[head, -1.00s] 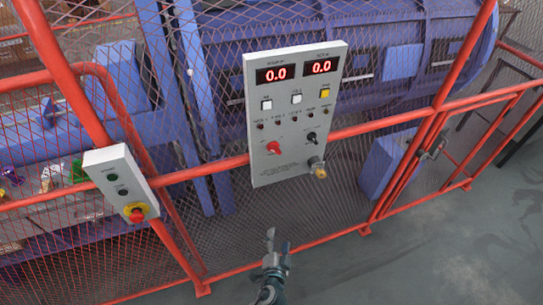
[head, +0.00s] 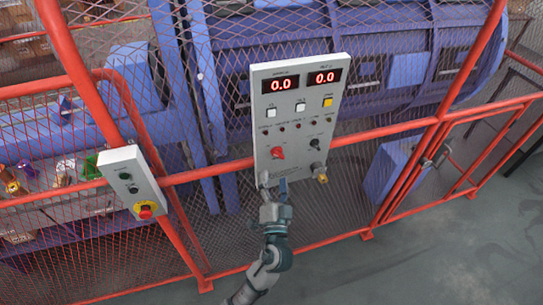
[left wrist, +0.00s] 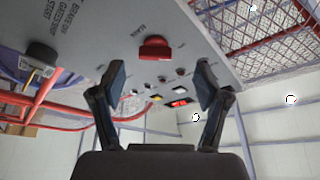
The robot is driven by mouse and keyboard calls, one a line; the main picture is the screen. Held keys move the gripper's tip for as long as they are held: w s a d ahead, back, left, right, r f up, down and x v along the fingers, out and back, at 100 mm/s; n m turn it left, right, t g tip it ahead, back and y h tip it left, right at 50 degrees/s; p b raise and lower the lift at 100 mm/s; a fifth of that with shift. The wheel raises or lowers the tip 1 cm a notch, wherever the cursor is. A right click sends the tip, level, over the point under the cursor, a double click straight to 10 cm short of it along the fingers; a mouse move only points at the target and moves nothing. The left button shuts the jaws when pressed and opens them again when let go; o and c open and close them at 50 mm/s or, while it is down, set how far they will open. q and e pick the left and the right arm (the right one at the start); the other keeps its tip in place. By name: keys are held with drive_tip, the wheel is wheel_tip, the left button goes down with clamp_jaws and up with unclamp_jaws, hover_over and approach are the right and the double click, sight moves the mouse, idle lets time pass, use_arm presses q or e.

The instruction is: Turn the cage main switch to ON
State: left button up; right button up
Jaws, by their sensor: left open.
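The grey control panel (head: 298,110) hangs on the red cage rail and has two red displays reading 0.0. Its red rotary knob (head: 277,153) sits at the lower left. Which position the knob points to cannot be read. My right gripper is not in view.
A black knob (head: 315,143) sits right of the red one, with a brass-coloured part (head: 321,179) below it. A smaller box (head: 133,183) with a red emergency button (head: 145,212) hangs at left. Red rails and mesh stand behind; grey floor (head: 420,250) is clear.

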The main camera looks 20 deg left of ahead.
sight(280, 158)
use_arm(q)
drive_tip(key=w, duration=0.2)
drive_tip(key=w+d+r, duration=0.1)
drive_tip(key=w+r+p, duration=0.1)
drive_tip(key=w, duration=0.1)
drive_tip(key=shift+w+d, duration=0.3)
drive_tip(key=shift+d, duration=0.05)
drive_tip(key=a, duration=0.2)
drive_tip(key=shift+w+a, duration=0.35)
drive_tip(key=shift+a, duration=0.05)
drive_tip(key=shift+a+f, duration=0.1)
drive_tip(key=shift+a, duration=0.4)
drive_tip(key=shift+c, duration=0.5)
drive_tip(key=c, duration=0.4)
drive_tip(key=shift+d, duration=0.45)
drive_tip(key=c, duration=0.4)
drive_tip(key=shift+d, duration=0.35)
drive_tip(key=shift+c, duration=1.4)
drive_tip(key=shift+d, duration=0.2)
drive_tip(key=shift+a, duration=0.2)
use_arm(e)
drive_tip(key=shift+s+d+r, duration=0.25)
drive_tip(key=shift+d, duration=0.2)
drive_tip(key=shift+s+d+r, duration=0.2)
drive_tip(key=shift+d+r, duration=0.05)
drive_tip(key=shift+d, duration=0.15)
